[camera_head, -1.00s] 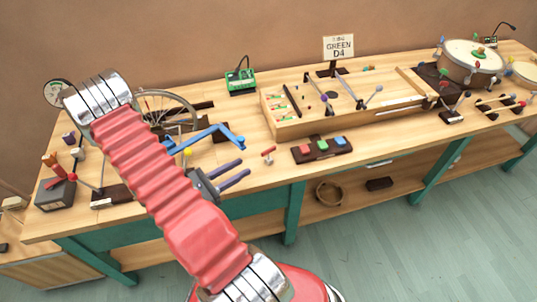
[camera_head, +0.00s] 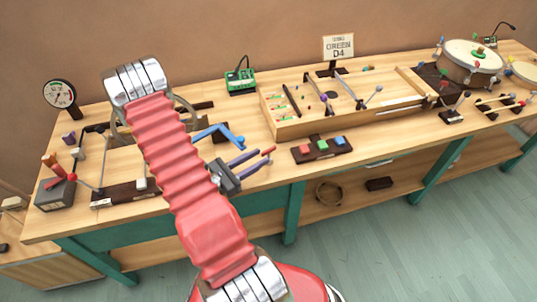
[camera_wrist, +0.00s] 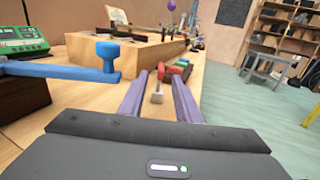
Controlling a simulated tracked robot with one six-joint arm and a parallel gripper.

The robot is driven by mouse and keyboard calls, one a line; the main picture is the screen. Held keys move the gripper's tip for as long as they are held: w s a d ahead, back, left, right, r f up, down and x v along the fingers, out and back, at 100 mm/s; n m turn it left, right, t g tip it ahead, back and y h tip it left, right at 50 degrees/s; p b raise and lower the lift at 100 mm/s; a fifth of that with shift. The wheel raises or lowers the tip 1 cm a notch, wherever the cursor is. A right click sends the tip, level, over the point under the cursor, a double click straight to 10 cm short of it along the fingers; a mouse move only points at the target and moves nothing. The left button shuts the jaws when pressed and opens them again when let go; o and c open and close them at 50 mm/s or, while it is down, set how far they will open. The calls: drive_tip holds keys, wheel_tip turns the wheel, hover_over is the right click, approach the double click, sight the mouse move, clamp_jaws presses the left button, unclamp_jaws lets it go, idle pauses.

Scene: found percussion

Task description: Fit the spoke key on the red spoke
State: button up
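The spoke key (camera_head: 268,150), with a red handle, is at my fingertips on the near bench top. In the wrist view the gripper (camera_wrist: 161,78) also shows a gap around the stem. The spoked wheel (camera_head: 118,131) is mostly hidden behind my arm, and no red spoke shows.
A blue crank-like bar (camera_head: 222,133) lies close left of my gripper and also shows in the wrist view (camera_wrist: 108,62). A block with coloured buttons (camera_head: 321,149) is to the right. A wooden tray (camera_head: 290,130) stands behind. A dial gauge (camera_head: 60,94) stands at left.

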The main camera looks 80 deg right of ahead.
sight(268, 153)
drive_tip(key=shift+x, duration=2.6)
drive_tip(key=shift+f, duration=0.1)
drive_tip(key=shift+c, duration=0.5)
clamp_jaws()
